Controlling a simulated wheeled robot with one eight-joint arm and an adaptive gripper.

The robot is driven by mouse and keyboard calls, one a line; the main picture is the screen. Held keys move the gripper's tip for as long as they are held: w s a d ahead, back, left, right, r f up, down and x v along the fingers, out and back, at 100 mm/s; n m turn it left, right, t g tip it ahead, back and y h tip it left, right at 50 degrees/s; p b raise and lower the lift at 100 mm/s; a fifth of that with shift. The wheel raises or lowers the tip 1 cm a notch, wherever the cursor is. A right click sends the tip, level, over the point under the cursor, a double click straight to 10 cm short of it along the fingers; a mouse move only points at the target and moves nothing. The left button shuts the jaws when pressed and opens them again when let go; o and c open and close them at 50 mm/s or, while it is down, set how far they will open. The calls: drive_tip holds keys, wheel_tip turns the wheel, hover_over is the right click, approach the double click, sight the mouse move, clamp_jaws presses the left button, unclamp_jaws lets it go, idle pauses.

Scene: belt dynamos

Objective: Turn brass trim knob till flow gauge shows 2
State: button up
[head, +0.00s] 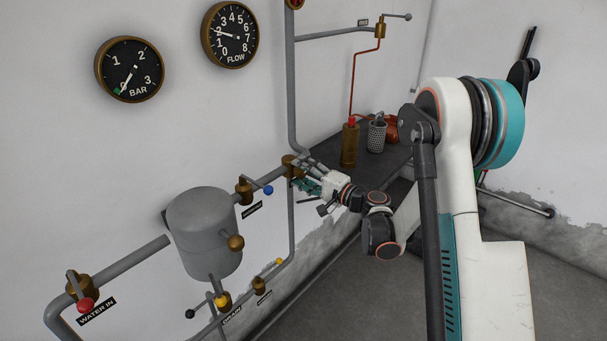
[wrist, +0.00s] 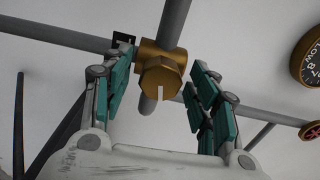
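The brass trim knob (wrist: 160,78) is a hexagonal brass piece with a slot mark, set on a brass fitting on a grey pipe. In the wrist view it lies between the spread teal fingers of my gripper (wrist: 164,88), with a visible gap on both sides. In the head view the brass fitting (head: 289,161) shows just up and left of my gripper (head: 303,179), which partly hides it. The flow gauge (head: 230,35) is on the wall at the top; its needle points left, close to 2. Its edge also shows in the wrist view (wrist: 309,58).
A BAR gauge (head: 130,69) hangs left of the flow gauge. A grey tank (head: 205,235), pipes and small coloured-handled valves stand left of and below my gripper. A dark bench (head: 330,154) with a brass cylinder (head: 350,145) and a perforated cup (head: 377,136) is behind it.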

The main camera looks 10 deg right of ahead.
drive_tip(key=v, duration=1.2)
idle(0.3)
